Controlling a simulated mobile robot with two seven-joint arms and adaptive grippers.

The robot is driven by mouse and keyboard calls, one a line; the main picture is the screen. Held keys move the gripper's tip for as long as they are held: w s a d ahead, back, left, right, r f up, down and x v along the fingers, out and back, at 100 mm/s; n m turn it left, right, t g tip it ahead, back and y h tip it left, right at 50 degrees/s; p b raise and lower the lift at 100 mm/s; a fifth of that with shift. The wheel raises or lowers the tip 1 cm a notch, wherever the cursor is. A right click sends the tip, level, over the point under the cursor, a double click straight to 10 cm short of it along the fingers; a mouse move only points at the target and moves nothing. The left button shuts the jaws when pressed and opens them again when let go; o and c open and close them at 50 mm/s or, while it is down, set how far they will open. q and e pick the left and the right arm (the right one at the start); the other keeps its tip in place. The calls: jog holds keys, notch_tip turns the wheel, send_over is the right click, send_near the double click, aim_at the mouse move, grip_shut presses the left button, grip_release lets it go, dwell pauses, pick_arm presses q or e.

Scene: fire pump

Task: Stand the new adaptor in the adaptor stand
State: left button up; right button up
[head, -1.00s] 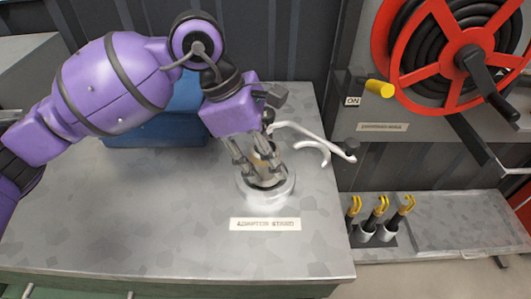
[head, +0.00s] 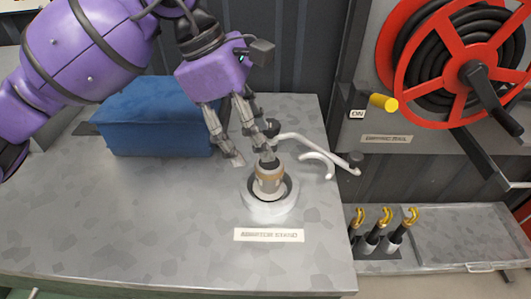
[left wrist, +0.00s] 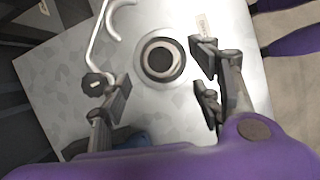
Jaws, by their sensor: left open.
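The adaptor (head: 268,180), a short tan and grey piece, stands upright inside the round silver adaptor stand (head: 268,208) on the metal bench. In the left wrist view the adaptor (left wrist: 160,58) shows from above as a dark-centred ring, within the pale stand (left wrist: 144,70). My left gripper (head: 250,158) is open and empty, above and slightly left of the adaptor. One finger overlaps the adaptor's top edge in the head view; I cannot tell whether they touch. In the left wrist view the fingers (left wrist: 162,75) are spread wide on either side. My right gripper is not in view.
A white bent-handled tool (head: 310,148) lies just behind and right of the stand. A blue box (head: 150,115) sits at the back left. A red hose reel (head: 455,60) is at the right. The bench front (head: 130,230) is clear.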

pick_arm(q)
jog(key=v, duration=0.4)
dwell(0.3)
dwell(0.8)
